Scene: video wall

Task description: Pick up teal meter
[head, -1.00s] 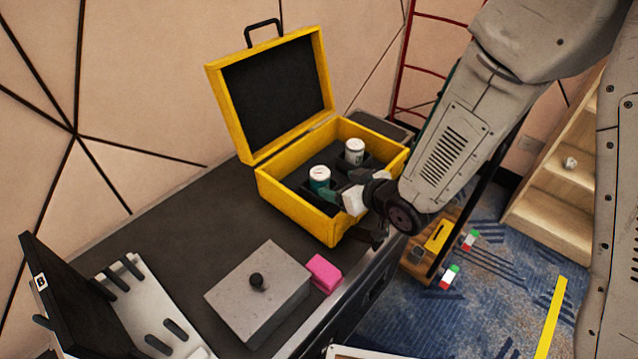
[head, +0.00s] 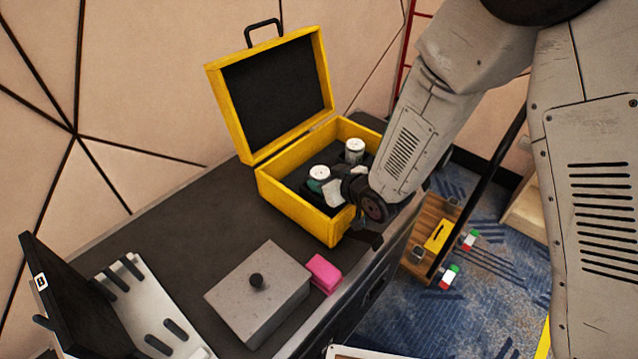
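The teal meter (head: 317,178), a small cylinder with a white top and teal side, stands upright in the open yellow case (head: 292,207). A second, white-topped cylinder (head: 355,150) stands behind it to the right in the same case. My gripper (head: 331,190) reaches into the case from the right, right up against the teal meter's right side. The gripper hides part of the meter's lower side. I cannot tell whether the fingers are around it or only beside it, or whether they are closed.
The case's lid (head: 278,95) stands open at the back. On the dark tabletop (head: 185,235) are a grey box with a knob (head: 258,295) and a pink block (head: 323,272). A black panel and a white rack stand at lower left. The wall is close behind.

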